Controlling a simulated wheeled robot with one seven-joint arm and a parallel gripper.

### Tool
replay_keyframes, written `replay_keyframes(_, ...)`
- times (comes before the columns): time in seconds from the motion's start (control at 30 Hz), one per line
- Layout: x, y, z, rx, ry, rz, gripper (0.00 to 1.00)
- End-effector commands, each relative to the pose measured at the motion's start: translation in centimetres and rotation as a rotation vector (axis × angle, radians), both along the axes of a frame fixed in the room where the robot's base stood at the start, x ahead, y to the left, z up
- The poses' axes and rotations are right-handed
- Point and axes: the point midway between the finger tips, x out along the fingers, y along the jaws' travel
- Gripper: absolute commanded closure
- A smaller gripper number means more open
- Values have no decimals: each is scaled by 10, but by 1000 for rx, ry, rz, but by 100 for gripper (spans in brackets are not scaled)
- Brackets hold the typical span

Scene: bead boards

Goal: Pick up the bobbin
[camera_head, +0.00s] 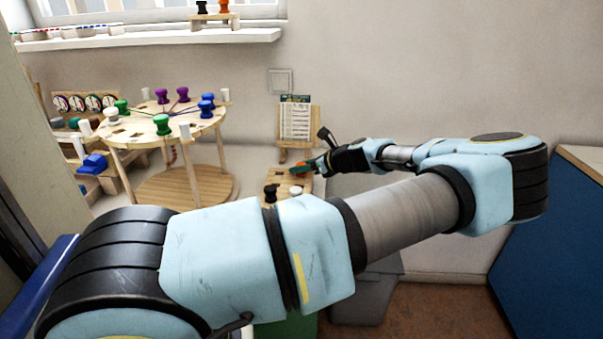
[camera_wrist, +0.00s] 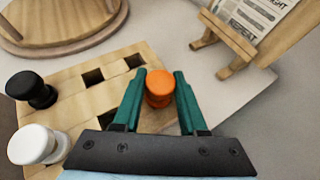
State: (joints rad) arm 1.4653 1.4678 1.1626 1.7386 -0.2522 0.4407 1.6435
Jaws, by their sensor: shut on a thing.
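The bobbin is orange (camera_wrist: 158,84) and sits between the two green fingers of my gripper (camera_wrist: 155,88) in the wrist view. The fingers are shut on it from both sides. It appears over the wooden board (camera_wrist: 65,92) with square holes; I cannot tell whether it still touches the board. In the head view my gripper (camera_head: 307,167) is over the same board, far off at the end of my arm, and the bobbin there is very small. A black bobbin (camera_wrist: 31,90) and a white bobbin (camera_wrist: 38,146) stand at the board's left side in the wrist view.
A round wooden stand (camera_head: 140,137) with green, purple and blue bobbins stands left of the board. A small easel (camera_head: 297,125) with a printed card is behind the board. A grey bin (camera_head: 365,295) is below, and a blue panel (camera_head: 555,240) is at right.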

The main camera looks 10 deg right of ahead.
Motion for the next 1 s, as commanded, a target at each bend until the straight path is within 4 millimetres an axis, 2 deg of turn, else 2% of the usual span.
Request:
replay_keyframes(0.03,0,0,0,0,0,0,80)
replay_keyframes(0.2,0,0,0,0,0,0,99)
replay_keyframes(0.23,0,0,0,0,0,0,100)
replay_keyframes(0.67,0,0,3,-1,-1,0,100)
replay_keyframes(0.87,0,-1,18,-2,-1,0,100)
replay_keyframes(1.0,0,-1,36,-5,-1,0,100)
